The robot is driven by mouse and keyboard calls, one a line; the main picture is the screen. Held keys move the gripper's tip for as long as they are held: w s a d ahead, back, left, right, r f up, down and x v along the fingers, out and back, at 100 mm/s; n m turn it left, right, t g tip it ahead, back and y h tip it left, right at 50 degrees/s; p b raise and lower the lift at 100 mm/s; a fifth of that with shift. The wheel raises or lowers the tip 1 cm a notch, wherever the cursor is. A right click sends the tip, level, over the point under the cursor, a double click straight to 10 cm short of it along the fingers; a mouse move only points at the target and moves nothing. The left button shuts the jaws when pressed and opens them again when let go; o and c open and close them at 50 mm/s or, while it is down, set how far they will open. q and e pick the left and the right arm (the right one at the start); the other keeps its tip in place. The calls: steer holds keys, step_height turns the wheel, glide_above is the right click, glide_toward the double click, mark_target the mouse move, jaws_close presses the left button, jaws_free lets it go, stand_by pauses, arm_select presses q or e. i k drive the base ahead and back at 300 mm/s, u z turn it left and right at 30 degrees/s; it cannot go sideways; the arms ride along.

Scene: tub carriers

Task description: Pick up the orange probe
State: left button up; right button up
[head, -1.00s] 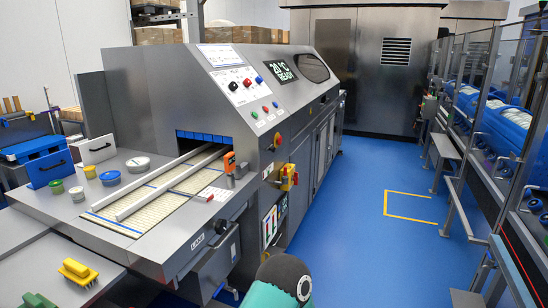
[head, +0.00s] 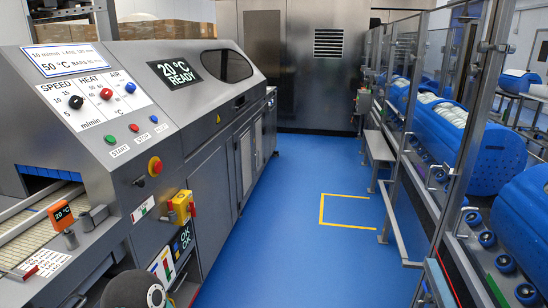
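The orange probe (head: 61,215) is a small orange unit with a dark display reading 20 °C. It is upright at the lower left of the head view, beside the right edge of the machine's conveyor belt (head: 22,236). A dark rounded part of my own arm shows at the bottom edge, to the right of and below the probe. Neither gripper's fingers show in this view.
The grey machine (head: 215,150) fills the left, with knobs, buttons and a yellow box (head: 182,207) on its side. Blue floor (head: 290,210) with a yellow corner marking lies clear ahead. A glazed line with blue tubs (head: 465,145) runs along the right.

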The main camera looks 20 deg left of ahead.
mark_target(60, 215)
steer(key=u, duration=0.6)
steer(key=i, duration=1.2)
steer(key=u, duration=0.85)
steer(key=k, duration=0.7)
steer(key=u, duration=0.2)
steer(key=i, duration=0.75)
steer(key=z, duration=0.05)
